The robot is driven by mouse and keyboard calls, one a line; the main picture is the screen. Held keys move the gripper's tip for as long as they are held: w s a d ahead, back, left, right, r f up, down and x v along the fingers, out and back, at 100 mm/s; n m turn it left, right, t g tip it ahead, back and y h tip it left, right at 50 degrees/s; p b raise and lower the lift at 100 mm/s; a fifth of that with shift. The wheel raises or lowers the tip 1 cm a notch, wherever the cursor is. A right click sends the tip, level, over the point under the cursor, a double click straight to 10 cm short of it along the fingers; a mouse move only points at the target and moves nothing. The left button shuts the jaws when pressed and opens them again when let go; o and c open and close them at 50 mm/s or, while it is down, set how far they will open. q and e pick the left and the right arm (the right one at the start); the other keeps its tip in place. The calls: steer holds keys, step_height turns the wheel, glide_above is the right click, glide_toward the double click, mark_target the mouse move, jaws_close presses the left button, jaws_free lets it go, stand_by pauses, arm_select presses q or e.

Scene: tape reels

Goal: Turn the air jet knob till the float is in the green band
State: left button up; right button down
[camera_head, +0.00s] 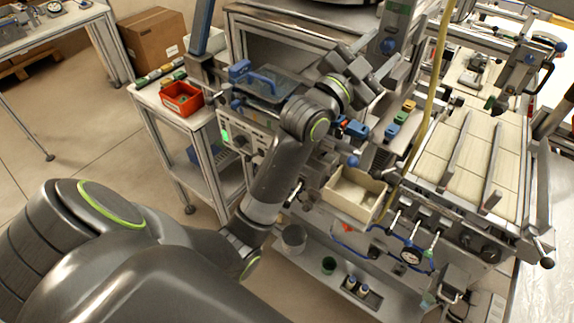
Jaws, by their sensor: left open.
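My left arm comes in from the left and reaches across the machine. Its gripper (374,66) is open near the top centre, its fingers close to a blue knob (389,46) on a dark upright post. I cannot tell whether the fingers touch the knob. This looks like the air jet knob, but it is too small to be sure. Green shows near the post's top (400,8); no float can be made out. My right gripper is not in view.
A yellow hose (436,85) hangs right of the gripper. A slatted bed (478,150) lies to the right. A red bin (182,98) stands on a side table at left.

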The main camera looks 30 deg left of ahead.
arm_select(q)
steer(key=n+y+p, duration=0.1)
steer(key=n, duration=0.1)
steer(key=n+y+p, duration=0.1)
steer(key=n, duration=0.1)
steer(key=n+t+p, duration=0.1)
steer(key=n+p, duration=0.1)
steer(key=shift+d+r+y, duration=0.2)
steer(key=shift+d+y, duration=0.15)
steer(key=shift+y, duration=0.05)
steer(key=shift+f+n+p, duration=0.1)
steer(key=shift+n+p, duration=0.25)
steer(key=shift+n, duration=0.25)
steer(key=shift+n+y+p, duration=0.3)
steer(key=shift+n+y, duration=0.5)
steer(key=shift+n, duration=0.2)
steer(key=shift+d+f+n+y, duration=0.15)
steer(key=shift+n+y, duration=0.45)
steer(key=shift+n, duration=0.6)
steer(key=shift+n+y, duration=0.4)
steer(key=shift+n, duration=0.1)
